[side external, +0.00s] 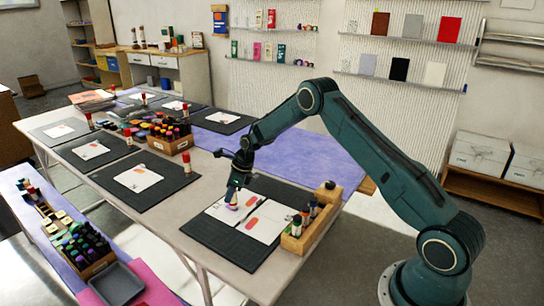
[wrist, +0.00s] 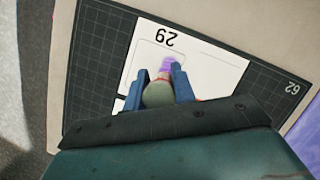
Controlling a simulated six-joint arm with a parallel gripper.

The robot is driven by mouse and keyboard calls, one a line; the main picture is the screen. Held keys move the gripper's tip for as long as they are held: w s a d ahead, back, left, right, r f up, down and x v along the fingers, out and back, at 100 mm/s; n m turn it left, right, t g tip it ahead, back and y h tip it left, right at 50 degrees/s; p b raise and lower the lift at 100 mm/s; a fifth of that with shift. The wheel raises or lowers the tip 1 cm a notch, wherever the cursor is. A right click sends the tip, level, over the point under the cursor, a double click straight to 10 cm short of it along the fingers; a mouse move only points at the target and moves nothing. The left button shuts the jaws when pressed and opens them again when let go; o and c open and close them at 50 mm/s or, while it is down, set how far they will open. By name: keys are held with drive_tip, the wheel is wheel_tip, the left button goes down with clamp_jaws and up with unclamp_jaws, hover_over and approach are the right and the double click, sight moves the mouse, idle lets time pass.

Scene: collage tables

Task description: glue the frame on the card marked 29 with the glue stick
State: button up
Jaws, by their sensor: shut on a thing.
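My gripper (wrist: 163,82) is shut on a glue stick (wrist: 158,94), with one blue finger on each side of it. The stick points down at the white card marked 29 (wrist: 205,72), whose number reads upside down in the wrist view. Purple shows at the stick's tip, inside the thin outlined frame (wrist: 150,47) below the number. I cannot tell whether the tip touches the card or how much purple lies on it. In the side view my gripper (side external: 234,196) is over the left part of the card (side external: 222,213) on the nearest dark mat. The fingers hide part of the frame.
A wooden caddy (side external: 297,243) with several sticks stands at the mat's right edge. The dark cutting mat (side external: 215,240) lies under the card. Another box of bottles (side external: 172,146) stands behind to the left. Other mats with cards (side external: 138,180) lie further left.

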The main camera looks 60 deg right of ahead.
drive_tip(key=shift+s, duration=0.65)
drive_tip(key=shift+s, duration=0.7)
drive_tip(key=shift+a, duration=0.15)
drive_tip(key=shift+a, duration=0.4)
drive_tip(key=shift+a, duration=0.15)
drive_tip(key=shift+a, duration=0.4)
drive_tip(key=shift+w, duration=0.2)
